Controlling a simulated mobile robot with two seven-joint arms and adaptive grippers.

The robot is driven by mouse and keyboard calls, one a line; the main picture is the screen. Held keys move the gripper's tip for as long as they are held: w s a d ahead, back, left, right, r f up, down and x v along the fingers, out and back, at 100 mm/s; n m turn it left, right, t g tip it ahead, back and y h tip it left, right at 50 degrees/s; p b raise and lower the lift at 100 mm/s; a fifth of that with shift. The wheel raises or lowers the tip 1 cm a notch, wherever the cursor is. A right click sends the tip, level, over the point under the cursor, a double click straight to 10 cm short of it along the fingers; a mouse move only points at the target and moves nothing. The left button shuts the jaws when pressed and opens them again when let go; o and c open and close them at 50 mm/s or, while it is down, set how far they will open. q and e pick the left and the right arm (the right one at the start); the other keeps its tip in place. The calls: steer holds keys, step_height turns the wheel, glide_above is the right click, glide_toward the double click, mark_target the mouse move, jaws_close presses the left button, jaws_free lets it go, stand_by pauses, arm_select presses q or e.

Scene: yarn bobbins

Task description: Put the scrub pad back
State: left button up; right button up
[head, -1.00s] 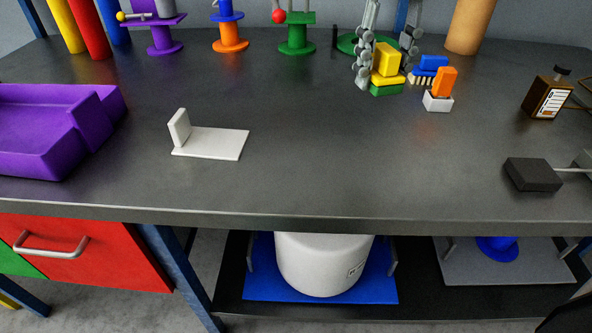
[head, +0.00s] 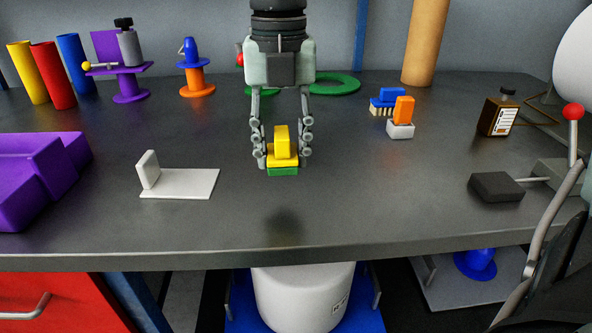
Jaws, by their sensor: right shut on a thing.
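The scrub pad is a yellow block with a yellow handle and a green underside (head: 283,157). My right gripper (head: 282,150), reaching in from the top middle of the head view, is shut on it with a finger on each side. The pad is level, green side down, and appears held above the table, with a dark patch on the tabletop nearer the front edge. A white plate with a short upright wall at its left end (head: 185,184) lies empty to the left of the pad. My left gripper is not in view.
A purple tray (head: 40,180) stands at the left. Orange and blue brushes (head: 402,112), a brown bottle (head: 497,117) and a black block (head: 496,187) are on the right. Coloured tubes and bobbin stands line the back left. The table (head: 350,215) is clear in front of the pad.

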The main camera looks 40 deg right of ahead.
mark_target(297, 190)
steer(key=d, duration=0.1)
steer(key=d+f, duration=0.1)
steer(key=shift+d+f, duration=0.3)
step_height(297, 190, down, 3)
steer(key=shift+f, duration=0.45)
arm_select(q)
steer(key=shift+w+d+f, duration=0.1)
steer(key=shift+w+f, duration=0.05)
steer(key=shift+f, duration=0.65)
arm_select(e)
steer(key=shift+f, duration=0.1)
steer(key=shift+f, duration=0.1)
steer(key=o, duration=0.9)
steer(key=shift+o, duration=1)
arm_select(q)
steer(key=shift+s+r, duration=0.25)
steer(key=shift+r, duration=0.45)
